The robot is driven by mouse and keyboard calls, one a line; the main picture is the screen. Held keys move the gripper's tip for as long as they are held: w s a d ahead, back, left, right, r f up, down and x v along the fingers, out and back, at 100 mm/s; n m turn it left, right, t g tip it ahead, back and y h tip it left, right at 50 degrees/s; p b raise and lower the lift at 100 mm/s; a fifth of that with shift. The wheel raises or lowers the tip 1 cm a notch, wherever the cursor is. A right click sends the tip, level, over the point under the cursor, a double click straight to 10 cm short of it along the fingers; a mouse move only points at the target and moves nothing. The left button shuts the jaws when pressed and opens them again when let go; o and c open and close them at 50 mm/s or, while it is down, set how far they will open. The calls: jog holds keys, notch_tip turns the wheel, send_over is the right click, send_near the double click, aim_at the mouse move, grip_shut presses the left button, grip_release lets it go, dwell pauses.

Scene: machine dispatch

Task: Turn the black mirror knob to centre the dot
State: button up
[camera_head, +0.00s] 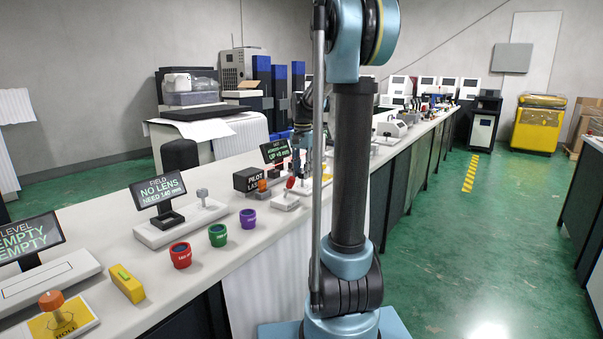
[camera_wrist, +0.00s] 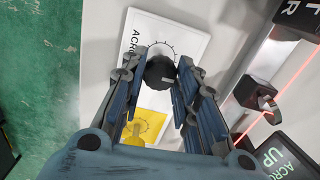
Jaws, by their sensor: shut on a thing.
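The black mirror knob (camera_wrist: 160,73) sits on a white plate (camera_wrist: 188,40) with a ring of tick marks and a partly hidden label starting "ACRO". My gripper (camera_wrist: 159,66) is shut on the knob, one finger on each side. In the head view my gripper (camera_head: 301,155) is over the bench beside the small dark display, and the knob is hidden there. The display (camera_head: 276,151) has green text that seems to include "UP" and a small millimetre value; the wrist view shows part of it (camera_wrist: 288,158). I cannot make out the dot.
A black pilot laser box (camera_head: 249,180) stands left of my gripper. A red beam crosses near a mirror mount (camera_wrist: 262,98). A yellow plate (camera_wrist: 152,103) with a yellow knob lies close to the black knob. Red, green and purple lens rings (camera_head: 218,235) stand along the bench's front.

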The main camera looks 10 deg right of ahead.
jog(key=shift+w, duration=0.1)
jog(key=n, duration=0.7)
dwell(0.5)
jog(key=o, duration=1.1)
jog(key=shift+c, duration=0.2)
notch_tip(320, 180, up, 12)
